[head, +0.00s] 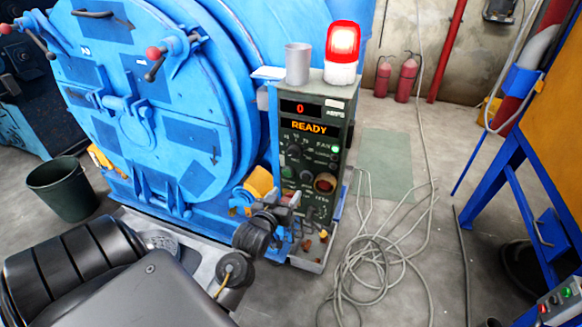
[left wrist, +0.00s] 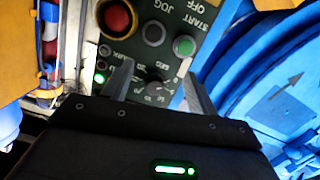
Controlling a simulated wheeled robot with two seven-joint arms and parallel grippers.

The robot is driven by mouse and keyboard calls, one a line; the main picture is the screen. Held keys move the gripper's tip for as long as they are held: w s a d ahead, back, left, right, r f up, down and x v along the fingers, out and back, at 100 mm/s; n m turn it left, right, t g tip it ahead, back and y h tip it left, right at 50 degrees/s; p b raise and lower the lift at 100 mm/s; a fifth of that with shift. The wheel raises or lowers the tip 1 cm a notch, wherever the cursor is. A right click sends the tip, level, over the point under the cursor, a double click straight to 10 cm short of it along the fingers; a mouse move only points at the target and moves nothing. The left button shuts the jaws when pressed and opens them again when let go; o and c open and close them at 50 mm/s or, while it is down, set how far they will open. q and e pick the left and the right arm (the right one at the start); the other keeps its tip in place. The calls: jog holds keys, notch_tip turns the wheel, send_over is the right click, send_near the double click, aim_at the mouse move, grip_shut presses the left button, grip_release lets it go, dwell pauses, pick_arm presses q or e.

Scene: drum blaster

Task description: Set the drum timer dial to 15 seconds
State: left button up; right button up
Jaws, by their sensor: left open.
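The timer dial (head: 293,151) is a dark round knob with small numbers around it, on the left side of the dark green control panel (head: 341,135). In the left wrist view the dial (left wrist: 155,91) shows between and beyond the two fingers, near lettering that reads SEC. Its pointer setting is too small to tell. My left gripper (head: 284,212) is in front of the lower panel, with its fingers (left wrist: 158,82) open and nothing held. I cannot tell whether a finger touches the dial. My right gripper is not in view.
The display (head: 300,108) shows a red 0 above an orange READY sign (head: 309,127). A green button (head: 288,172) and a red button (head: 325,182) sit below the dial. The blue drum (head: 160,110) stands left. Cables (head: 375,265) lie on the floor at right.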

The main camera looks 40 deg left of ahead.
pick_arm(q)
jog(key=n+t+y, duration=0.1)
send_near(293, 154)
jog(key=x, duration=0.8)
jog(key=shift+w+a+f, duration=0.15)
jog(key=shift+w+a, duration=0.05)
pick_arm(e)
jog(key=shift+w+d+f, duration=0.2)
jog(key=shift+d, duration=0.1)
pick_arm(q)
jog(key=c, duration=0.8)
jog(key=shift+d, duration=0.15)
jog(key=shift+c, duration=0.8)
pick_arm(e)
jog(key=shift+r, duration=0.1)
